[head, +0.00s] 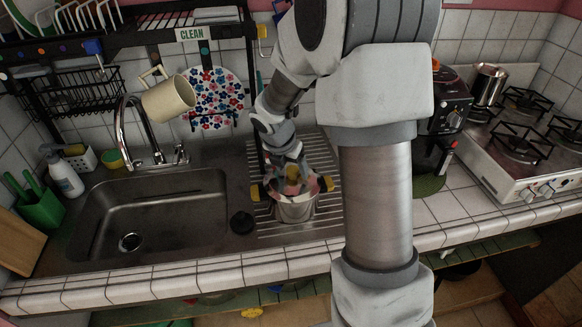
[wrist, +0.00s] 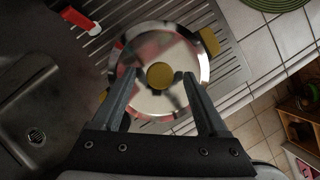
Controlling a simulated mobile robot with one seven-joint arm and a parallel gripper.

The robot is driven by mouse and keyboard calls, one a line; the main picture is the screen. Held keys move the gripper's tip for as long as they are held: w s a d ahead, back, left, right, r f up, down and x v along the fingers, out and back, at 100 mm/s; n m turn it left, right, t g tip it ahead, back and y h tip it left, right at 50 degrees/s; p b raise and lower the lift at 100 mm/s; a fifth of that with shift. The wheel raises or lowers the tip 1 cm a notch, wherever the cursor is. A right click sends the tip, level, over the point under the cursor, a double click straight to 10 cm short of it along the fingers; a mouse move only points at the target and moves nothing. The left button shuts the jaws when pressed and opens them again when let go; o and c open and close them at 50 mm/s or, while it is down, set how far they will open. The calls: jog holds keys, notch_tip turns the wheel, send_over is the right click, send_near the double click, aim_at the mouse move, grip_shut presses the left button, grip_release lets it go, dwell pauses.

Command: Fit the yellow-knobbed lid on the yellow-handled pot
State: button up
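The pot (head: 295,210) is shiny metal with yellow handles on both sides and stands on the ribbed drainboard right of the sink. One yellow handle (wrist: 210,41) also shows in the wrist view. The shiny round lid (wrist: 138,98) lies over the pot's mouth, roughly centred, with its yellow knob (wrist: 160,75) up. I cannot tell whether its rim is fully seated. My gripper (head: 292,182) is just above the lid. In the wrist view its fingers (wrist: 163,78) stand apart on either side of the knob, with a small gap visible.
The sink (head: 150,215) is to the left, with a curved faucet (head: 122,125) behind it. A small black round object (head: 242,222) lies between sink and pot. A black appliance (head: 450,105) and a stove (head: 530,150) with another metal pot (head: 487,86) are to the right.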

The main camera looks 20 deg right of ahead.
jog(key=shift+r, duration=0.15)
jog(key=p+v, duration=0.2)
jog(key=v, duration=1.5)
jog(key=shift+a+r, duration=0.1)
jog(key=s+a+r+m+t+y, duration=0.1)
jog(key=s+a+r+m, duration=0.1)
jog(key=s+m, duration=0.8)
jog(key=s+a+r+m+t+y, duration=0.1)
jog(key=s+a+r+m+y, duration=0.1)
jog(key=s+m, duration=0.8)
jog(key=shift+s+a+r+m+t, duration=0.15)
jog(key=shift+s+a+m+t, duration=0.15)
jog(key=shift+m, duration=2.8)
